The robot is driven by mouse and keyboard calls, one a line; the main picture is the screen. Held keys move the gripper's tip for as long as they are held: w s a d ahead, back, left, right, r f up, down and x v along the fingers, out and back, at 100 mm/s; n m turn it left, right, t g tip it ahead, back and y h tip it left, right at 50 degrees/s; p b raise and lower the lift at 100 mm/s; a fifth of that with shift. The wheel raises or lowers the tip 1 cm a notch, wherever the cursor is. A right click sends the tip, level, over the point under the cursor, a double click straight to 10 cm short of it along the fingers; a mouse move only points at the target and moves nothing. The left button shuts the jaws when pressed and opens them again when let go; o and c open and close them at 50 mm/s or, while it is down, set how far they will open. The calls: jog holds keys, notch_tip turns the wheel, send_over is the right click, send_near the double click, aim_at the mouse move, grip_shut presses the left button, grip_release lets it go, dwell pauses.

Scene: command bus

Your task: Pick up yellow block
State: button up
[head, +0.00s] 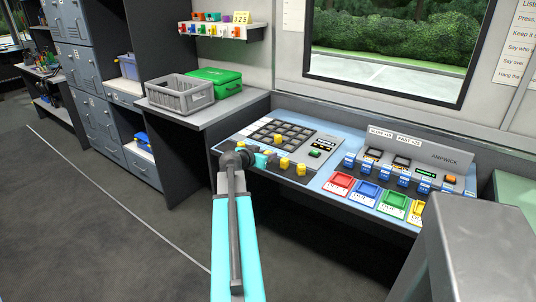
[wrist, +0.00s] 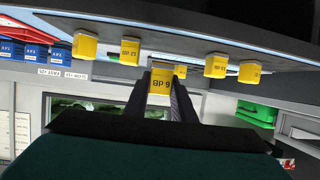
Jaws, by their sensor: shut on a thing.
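My gripper (wrist: 161,86) is shut on a yellow block (wrist: 160,80) marked "6 dB" in the wrist view, which is upside down. Several other yellow blocks stand beyond it, including one marked "12 dB" (wrist: 130,50), one at the left (wrist: 85,44) and one to the right (wrist: 216,65). In the head view my gripper (head: 262,158) is over the left part of the console, close to yellow blocks (head: 284,163) (head: 301,169). Another yellow block (head: 277,138) stands on the dark grid. I cannot tell whether the held block is clear of the console.
Red (head: 341,184), blue (head: 366,193), green (head: 392,203) and yellow trays line the console's front. Blue blocks (head: 375,173) stand behind them below a grey panel (head: 440,158). A grey crate (head: 180,95) and green case (head: 214,82) sit on the left counter.

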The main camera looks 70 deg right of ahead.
jog(key=s+a+b, duration=0.2)
jog(key=a+b, duration=0.1)
jog(key=a, duration=0.5)
jog(key=shift+r, duration=0.25)
jog(key=b, duration=0.3)
jog(key=shift+s, duration=0.1)
jog(key=b, duration=0.6)
jog(key=shift+a, duration=0.2)
jog(key=a+b, duration=0.1)
jog(key=b, duration=0.6)
jog(key=shift+s+a, duration=0.15)
jog(key=shift+s, duration=0.05)
jog(key=shift+s+a+r+b, duration=0.1)
jog(key=shift+a+r+b, duration=0.25)
jog(key=shift+b, duration=0.9)
jog(key=shift+a+f, duration=0.1)
